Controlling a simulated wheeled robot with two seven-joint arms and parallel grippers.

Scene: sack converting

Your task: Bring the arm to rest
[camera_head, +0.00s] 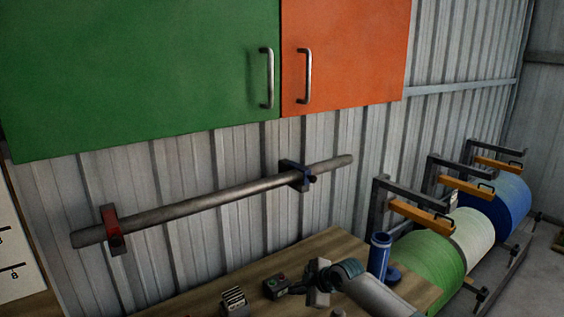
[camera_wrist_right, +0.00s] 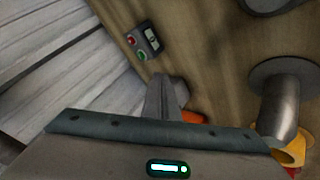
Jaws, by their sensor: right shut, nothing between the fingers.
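My right arm reaches in at the bottom of the head view, over the wooden table (camera_head: 318,248). My right gripper (camera_head: 314,284) is above the table, to the right of a small control box (camera_head: 276,287). In the right wrist view its fingers (camera_wrist_right: 166,92) are together, with nothing seen between them. The control box, with a red and a green button, also shows in the wrist view (camera_wrist_right: 147,40), apart from the fingers. My left gripper is not in view.
A blue cylinder (camera_head: 379,258) stands right of my arm. A small slotted rack (camera_head: 234,301) is at the front. A pipe (camera_head: 215,198) runs along the wall below green (camera_head: 140,70) and orange (camera_head: 350,50) cabinets. Green (camera_head: 430,262), white and blue rolls stand at right.

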